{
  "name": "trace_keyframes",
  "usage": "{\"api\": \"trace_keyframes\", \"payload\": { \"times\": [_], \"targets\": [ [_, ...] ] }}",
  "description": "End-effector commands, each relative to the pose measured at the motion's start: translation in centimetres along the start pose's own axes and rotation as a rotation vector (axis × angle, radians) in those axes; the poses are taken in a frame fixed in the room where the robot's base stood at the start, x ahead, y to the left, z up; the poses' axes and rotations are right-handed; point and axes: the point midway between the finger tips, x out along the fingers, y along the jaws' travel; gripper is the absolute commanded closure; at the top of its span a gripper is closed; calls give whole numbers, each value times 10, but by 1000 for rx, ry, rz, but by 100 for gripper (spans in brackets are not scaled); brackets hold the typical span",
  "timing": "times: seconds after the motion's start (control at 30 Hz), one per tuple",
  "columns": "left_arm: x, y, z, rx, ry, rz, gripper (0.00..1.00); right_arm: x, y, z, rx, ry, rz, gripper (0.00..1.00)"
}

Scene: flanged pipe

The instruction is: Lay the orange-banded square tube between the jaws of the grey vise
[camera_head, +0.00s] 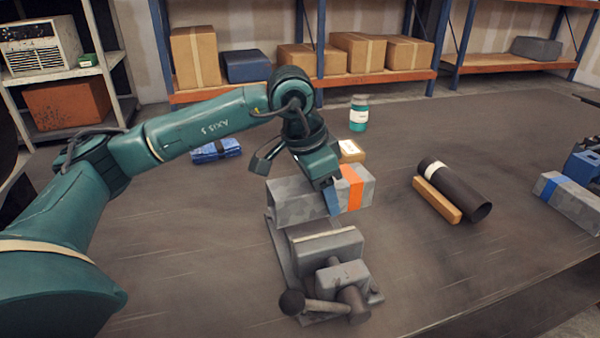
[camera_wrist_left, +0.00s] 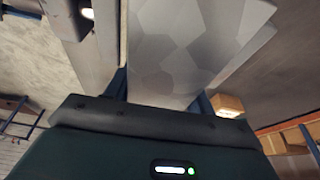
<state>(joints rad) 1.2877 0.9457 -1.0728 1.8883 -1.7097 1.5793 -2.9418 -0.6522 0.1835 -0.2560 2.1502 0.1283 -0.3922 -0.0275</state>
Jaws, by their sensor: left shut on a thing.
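The orange-banded square tube (camera_head: 300,199), mottled grey with an orange band near its right end, lies level, running left to right in the head view. My left gripper (camera_head: 333,199) comes down from above and is shut on it just left of the band. The tube's grey face fills the upper middle of the left wrist view (camera_wrist_left: 185,50). The grey vise (camera_head: 326,246) stands directly in front of the tube, its handle toward the near side. The tube covers the vise's far part, so I cannot tell whether it touches the vise. My right gripper is not in view.
A black pipe (camera_head: 460,191) with a wooden bar (camera_head: 436,200) beside it lies to the right. A blue-banded square tube (camera_head: 568,201) is at the far right.

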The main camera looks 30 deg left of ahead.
Motion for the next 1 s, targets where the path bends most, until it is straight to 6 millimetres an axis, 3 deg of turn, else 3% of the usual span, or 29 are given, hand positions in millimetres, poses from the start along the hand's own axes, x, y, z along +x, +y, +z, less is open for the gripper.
{"api": "trace_keyframes", "payload": {
  "times": [0.27,0.57,1.0],
  "targets": [
    [5,-3,8,48,4,14,85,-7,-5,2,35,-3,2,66],
    [33,-3,16,47,4,13,85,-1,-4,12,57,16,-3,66],
    [64,-3,26,46,4,13,85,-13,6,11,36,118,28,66]
  ]
}}
